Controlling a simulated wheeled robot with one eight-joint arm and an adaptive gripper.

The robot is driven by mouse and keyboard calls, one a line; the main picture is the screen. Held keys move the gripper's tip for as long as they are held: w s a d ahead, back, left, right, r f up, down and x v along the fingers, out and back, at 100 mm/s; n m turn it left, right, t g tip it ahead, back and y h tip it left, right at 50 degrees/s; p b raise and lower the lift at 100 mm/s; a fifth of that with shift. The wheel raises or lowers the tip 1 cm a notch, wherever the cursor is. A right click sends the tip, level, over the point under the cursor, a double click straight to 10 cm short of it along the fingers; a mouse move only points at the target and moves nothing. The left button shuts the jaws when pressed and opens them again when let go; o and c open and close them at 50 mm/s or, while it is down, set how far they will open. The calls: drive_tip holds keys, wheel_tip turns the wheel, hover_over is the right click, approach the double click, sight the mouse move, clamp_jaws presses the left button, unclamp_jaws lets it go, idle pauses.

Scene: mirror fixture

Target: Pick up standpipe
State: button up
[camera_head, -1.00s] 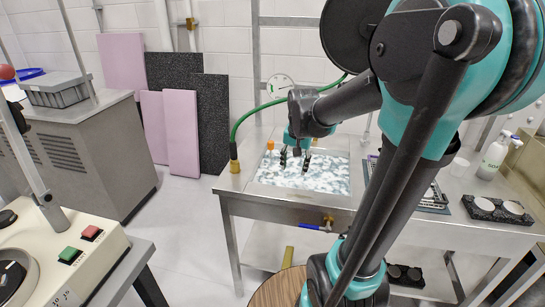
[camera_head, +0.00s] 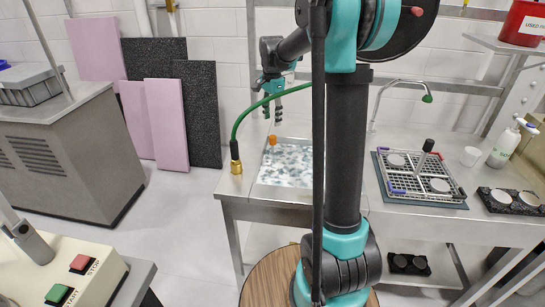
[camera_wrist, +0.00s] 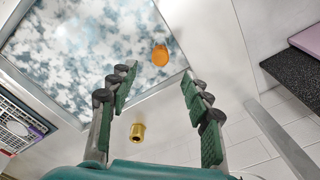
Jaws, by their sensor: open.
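An orange round-topped piece (camera_head: 272,140), which looks like the top of the standpipe, stands at the back left edge of the basin of cloudy, foamy liquid (camera_head: 285,170). Its lower part is hidden. In the wrist view the orange top (camera_wrist: 160,55) shows near the basin's corner, beyond the fingertips and between the two fingers. My gripper (camera_head: 272,112) is open and empty, pointing down above and behind the orange top, not touching it. Both spread fingers of my gripper also show in the wrist view (camera_wrist: 159,74).
A green hose with a brass end (camera_head: 236,160) hangs at the bench's left; the brass end also shows in the wrist view (camera_wrist: 137,132). A gridded rack (camera_head: 398,184) and a faucet (camera_head: 427,98) are right of the basin. Dark and pink panels lean behind left.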

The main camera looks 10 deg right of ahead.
sight(273, 136)
wheel_tip(273, 136, down, 10)
drive_tip(key=shift+w+d+r, duration=0.1)
drive_tip(key=shift+w+d, duration=0.05)
idle(0.4)
clamp_jaws()
idle(0.4)
